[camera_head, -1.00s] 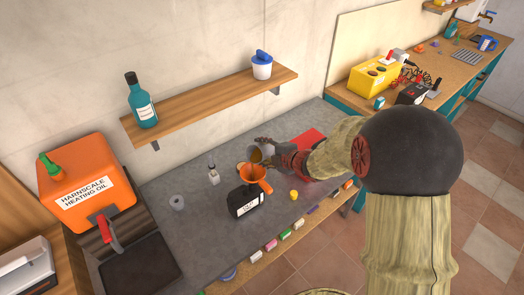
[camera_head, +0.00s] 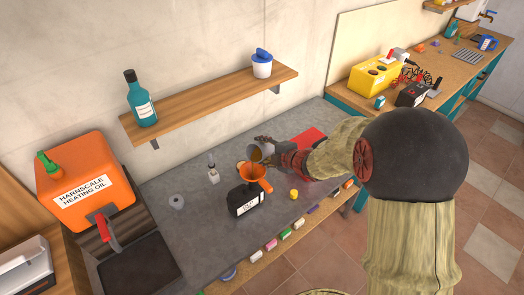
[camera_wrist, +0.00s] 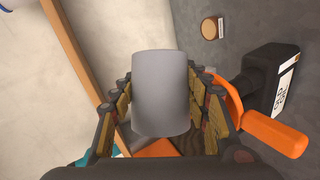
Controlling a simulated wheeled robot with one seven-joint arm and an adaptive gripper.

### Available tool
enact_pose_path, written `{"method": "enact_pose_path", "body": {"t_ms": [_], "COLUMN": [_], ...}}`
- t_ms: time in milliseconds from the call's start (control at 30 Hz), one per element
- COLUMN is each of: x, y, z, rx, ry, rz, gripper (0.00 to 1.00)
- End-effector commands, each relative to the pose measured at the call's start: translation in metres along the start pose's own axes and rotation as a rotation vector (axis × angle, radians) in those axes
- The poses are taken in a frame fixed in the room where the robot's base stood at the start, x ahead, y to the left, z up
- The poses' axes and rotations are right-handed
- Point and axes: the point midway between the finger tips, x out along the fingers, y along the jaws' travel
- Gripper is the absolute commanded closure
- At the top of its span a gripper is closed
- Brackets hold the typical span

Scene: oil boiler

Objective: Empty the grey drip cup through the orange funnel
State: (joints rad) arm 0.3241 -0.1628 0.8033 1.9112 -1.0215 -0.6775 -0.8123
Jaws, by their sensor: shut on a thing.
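The grey drip cup (camera_wrist: 162,92) is held between the fingers of my gripper (camera_wrist: 160,108) in the wrist view. In the head view the cup (camera_head: 256,154) is small and tilted, its mouth just above the orange funnel (camera_head: 252,173). My gripper (camera_head: 265,149) is shut on it. In the wrist view the funnel (camera_wrist: 272,132) and the bottle (camera_wrist: 270,82) lie right of the cup. The cup's inside is hidden there, and I cannot tell how much liquid it holds.
A small white bottle (camera_head: 213,174) and a grey roll (camera_head: 177,202) stand left on the grey bench (camera_head: 200,235). A yellow item (camera_head: 293,195) and a red mat (camera_head: 309,139) are to the right. A wooden shelf (camera_head: 210,105) hangs on the wall behind.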

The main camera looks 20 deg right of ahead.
Motion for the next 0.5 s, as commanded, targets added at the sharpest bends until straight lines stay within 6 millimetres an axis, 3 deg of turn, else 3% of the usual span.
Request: {"method": "enact_pose_path", "body": {"t_ms": [500], "x": [0.0004], "y": [-0.0009], "z": [-0.0007], "rx": [-0.042], "ry": [-0.018], "rz": [0.017], "gripper": [0.82]}}
